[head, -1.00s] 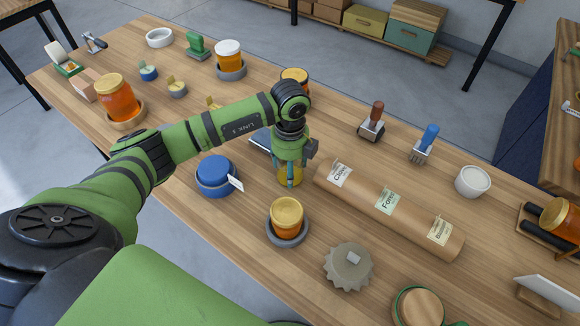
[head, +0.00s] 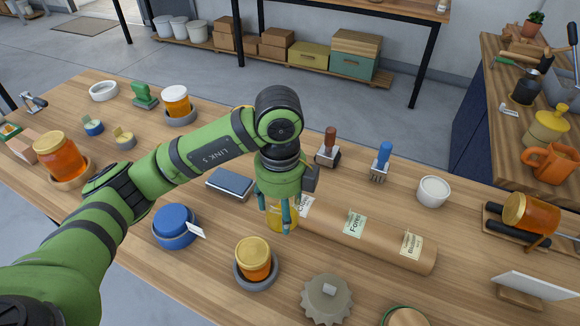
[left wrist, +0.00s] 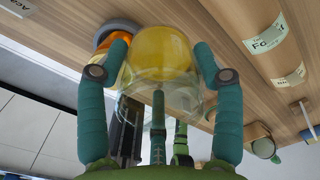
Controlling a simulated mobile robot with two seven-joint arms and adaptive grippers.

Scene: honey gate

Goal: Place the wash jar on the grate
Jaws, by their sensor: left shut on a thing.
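My left gripper (head: 278,222) is shut on a glass jar with yellowish contents (head: 283,216), probably the wash jar. In the left wrist view its round yellow end (left wrist: 163,52) shows between the two teal fingers. In the head view the jar overlaps the left end of a long brown log-like block (head: 375,240) with paper labels; I cannot tell whether they touch or how high it is held. I cannot pick out a grate for certain; a stand with two dark bars (head: 505,226) is at the right, bearing an amber jar (head: 530,214). My right gripper is not in view.
A honey jar in a grey dish (head: 256,262) and a blue-lidded pot (head: 175,226) stand in front. A dark flat pad (head: 230,184) lies left of the gripper.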

